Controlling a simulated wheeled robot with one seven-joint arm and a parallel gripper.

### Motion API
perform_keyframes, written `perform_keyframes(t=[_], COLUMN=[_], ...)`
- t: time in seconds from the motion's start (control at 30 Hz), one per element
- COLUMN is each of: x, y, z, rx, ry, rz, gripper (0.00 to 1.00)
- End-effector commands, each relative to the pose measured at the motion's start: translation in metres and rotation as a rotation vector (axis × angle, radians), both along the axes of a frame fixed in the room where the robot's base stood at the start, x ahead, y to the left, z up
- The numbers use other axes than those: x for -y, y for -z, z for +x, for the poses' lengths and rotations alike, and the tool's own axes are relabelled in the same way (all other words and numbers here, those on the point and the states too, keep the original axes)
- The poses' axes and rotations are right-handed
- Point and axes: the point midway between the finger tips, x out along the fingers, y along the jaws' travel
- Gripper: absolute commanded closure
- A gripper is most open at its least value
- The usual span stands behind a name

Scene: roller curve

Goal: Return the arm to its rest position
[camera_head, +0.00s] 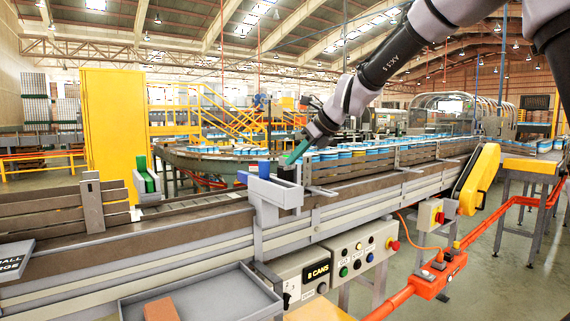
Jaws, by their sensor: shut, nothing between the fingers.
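My arm reaches in from the upper right, grey and black, and slants down to the left over the conveyor. My gripper (292,158) is at its end, with greenish fingers pointing down and left. It is shut and empty, above and just right of a grey bracket (275,192) on the conveyor's near rail. I cannot tell the exact gap between the fingertips and the bracket.
The roller conveyor (150,255) runs across the front, with blue-topped cans (350,153) behind its rail. A grey tray (215,300) holds a reddish brick (161,310). A control box (360,252), a yellow guard (476,180) and a green-topped stop (146,178) stand along the line.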

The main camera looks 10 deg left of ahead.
Motion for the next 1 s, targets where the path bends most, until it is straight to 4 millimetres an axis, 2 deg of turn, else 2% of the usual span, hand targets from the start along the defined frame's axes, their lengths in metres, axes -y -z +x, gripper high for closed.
perform_keyframes(t=[0.03,0.23,0.47,0.57,0.67,0.77,0.8,0.9,1.0], x=[0.006,0.029,0.045,0.063,0.104,0.163,0.188,0.246,0.297], y=[-0.009,-0.033,-0.048,-0.055,-0.065,-0.073,-0.075,-0.073,-0.065], z=[-0.003,-0.013,-0.020,-0.023,-0.033,-0.053,-0.064,-0.096,-0.132], rx=[0.004,0.004,0.003,0.051,0.173,0.355,0.430,0.599,0.735], ry=[0.001,0.000,-0.001,-0.029,-0.110,-0.245,-0.310,-0.482,-0.666], rz=[0.003,0.003,0.000,-0.026,-0.101,-0.239,-0.306,-0.487,-0.677], gripper=[1.00,1.00,1.00,1.00,1.00,1.00,1.00,1.00,1.00])
